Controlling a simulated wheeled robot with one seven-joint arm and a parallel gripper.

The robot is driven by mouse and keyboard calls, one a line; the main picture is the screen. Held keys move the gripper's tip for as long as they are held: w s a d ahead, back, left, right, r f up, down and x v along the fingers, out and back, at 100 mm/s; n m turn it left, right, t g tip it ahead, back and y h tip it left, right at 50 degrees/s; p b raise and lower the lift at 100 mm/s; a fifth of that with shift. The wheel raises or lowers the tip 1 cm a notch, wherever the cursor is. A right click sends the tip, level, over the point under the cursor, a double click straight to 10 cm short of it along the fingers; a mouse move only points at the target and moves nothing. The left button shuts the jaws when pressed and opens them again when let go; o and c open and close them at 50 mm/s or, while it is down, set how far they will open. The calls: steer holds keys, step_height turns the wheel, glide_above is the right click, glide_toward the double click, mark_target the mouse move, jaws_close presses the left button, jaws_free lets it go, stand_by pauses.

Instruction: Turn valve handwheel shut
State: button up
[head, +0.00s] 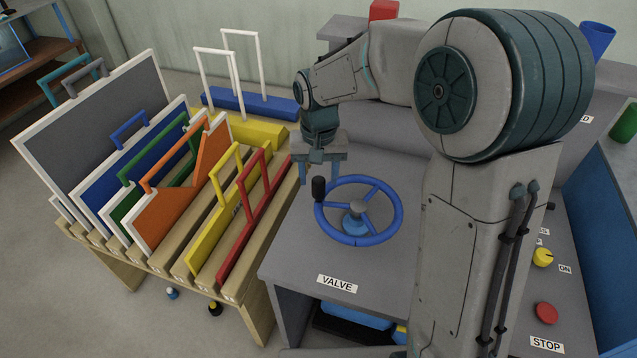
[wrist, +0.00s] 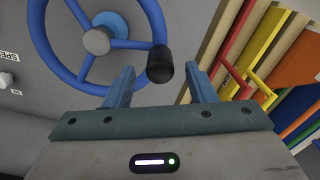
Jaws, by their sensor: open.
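The blue valve handwheel (head: 398,213) lies roughly flat above the grey bench, over the VALVE label, with a grey hub and several spokes. Its black knob (head: 319,189) stands up from the rim at the left side. My gripper (head: 320,182) is open and points down over the knob's side of the wheel. Whether a finger touches the knob I cannot tell.
A wooden rack (head: 262,304) with coloured framed panels stands close on the left. A yellow knob (head: 543,257) and a red STOP button (head: 545,312) are on the right, beyond my arm. The bench top (head: 300,250) around the wheel is clear.

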mark_target(319, 180)
steer(key=shift+f, duration=1.95)
jaws_close()
